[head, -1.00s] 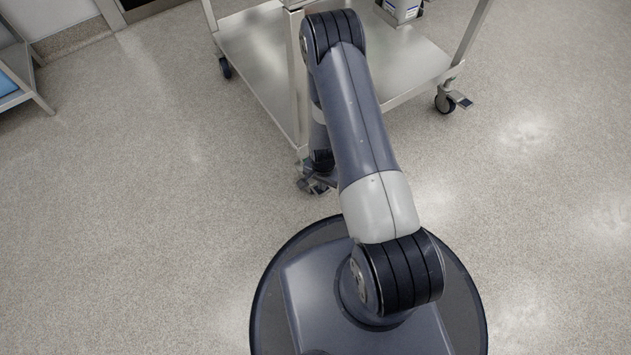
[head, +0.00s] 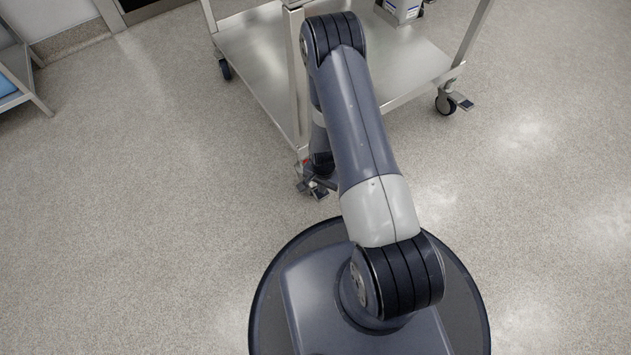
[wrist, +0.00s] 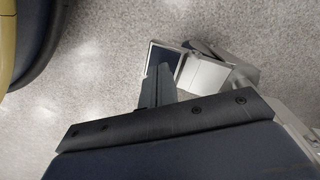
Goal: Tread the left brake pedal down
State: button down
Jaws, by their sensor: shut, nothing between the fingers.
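The left brake pedal (head: 303,187) is a small plate with a dark pad and pale metal edges, low at the cart's near left caster. In the wrist view the pedal (wrist: 164,56) lies just beyond my fingertips, and its pale metal lever runs off to the right. My gripper (wrist: 162,74) is shut and empty, with its dark tip overlapping the pedal pad's near edge. I cannot tell whether it presses on it. In the head view my gripper (head: 320,193) is low beside the pedal, mostly hidden by my arm. The caster there is largely hidden too.
The steel cart (head: 256,72) stands ahead, with a box (head: 402,11) on its lower shelf. Its right caster (head: 445,103) has a similar pedal (head: 464,102). Another caster (head: 225,69) is at the left. The floor left and right is clear.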

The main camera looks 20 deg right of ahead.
notch_tip(320, 180, up, 7)
jog(key=p, duration=0.3)
jog(key=shift+p, duration=0.35)
jog(key=shift+f, duration=0.15)
notch_tip(320, 180, down, 8)
jog(key=b, duration=0.5)
jog(key=shift+r+p, duration=0.4)
jog(key=shift+r, duration=0.15)
